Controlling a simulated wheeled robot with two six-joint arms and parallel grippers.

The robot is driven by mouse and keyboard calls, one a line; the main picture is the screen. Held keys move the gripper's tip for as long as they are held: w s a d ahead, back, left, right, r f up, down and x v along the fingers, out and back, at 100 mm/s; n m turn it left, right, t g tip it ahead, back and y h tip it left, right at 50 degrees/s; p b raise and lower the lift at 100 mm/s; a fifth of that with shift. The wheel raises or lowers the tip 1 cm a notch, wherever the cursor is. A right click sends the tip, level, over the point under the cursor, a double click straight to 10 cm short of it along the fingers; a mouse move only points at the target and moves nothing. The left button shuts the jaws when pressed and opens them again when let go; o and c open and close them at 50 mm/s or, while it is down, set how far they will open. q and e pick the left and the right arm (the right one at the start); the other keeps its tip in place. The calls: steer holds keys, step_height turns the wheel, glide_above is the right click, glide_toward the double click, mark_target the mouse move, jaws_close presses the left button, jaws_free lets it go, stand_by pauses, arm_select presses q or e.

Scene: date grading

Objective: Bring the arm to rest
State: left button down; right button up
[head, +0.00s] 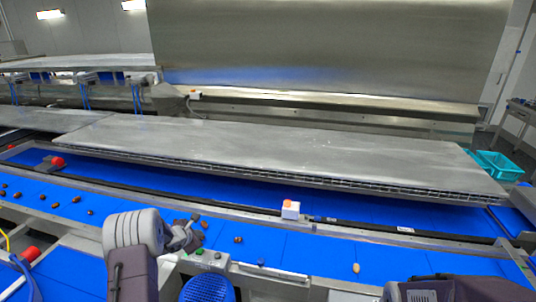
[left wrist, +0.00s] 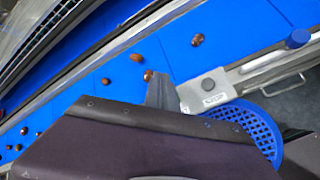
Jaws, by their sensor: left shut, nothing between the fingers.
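My left gripper (head: 188,236) is over the near edge of the blue belt (head: 320,252), shut and empty. Its fingers also show in the left wrist view (left wrist: 160,92), with a brown date (left wrist: 148,76) right by the tip; I cannot tell whether they touch. Brown dates lie on the belt near the gripper, one of them just right of it (head: 238,239). A paler date (head: 356,268) lies farther right. Part of my right arm shows at the bottom right, but its gripper is out of view.
A blue basket (head: 207,290) stands below the belt's near rail, close to my left gripper. More dates lie on the belt at the left. A white box with an orange top (head: 290,211) sits on the far rail. A grey metal cover (head: 280,150) spans behind. Teal crates (head: 497,166) stand far right.

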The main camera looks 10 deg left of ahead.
arm_select(q)
steer(key=w+d+r+m+t+h+b, duration=0.1)
steer(key=w+d+r+m+b, duration=0.15)
steer(key=d+r, duration=0.5)
steer(key=s+d+f+m+g+h+b, duration=0.2)
steer(key=s+d+m+g+h+b, duration=0.15)
steer(key=s+d+m, duration=1.15)
steer(key=s+a+f+m+g+y, duration=0.2)
steer(key=s+f+m, duration=0.2)
steer(key=s, duration=0.6)
steer(key=s+a+f+m+g+y+b, duration=0.1)
steer(key=s+a+f+m+g+y, duration=0.1)
steer(key=s, duration=0.8)
steer(key=f+m+g, duration=0.1)
steer(key=f+m, duration=0.1)
steer(key=m, duration=0.1)
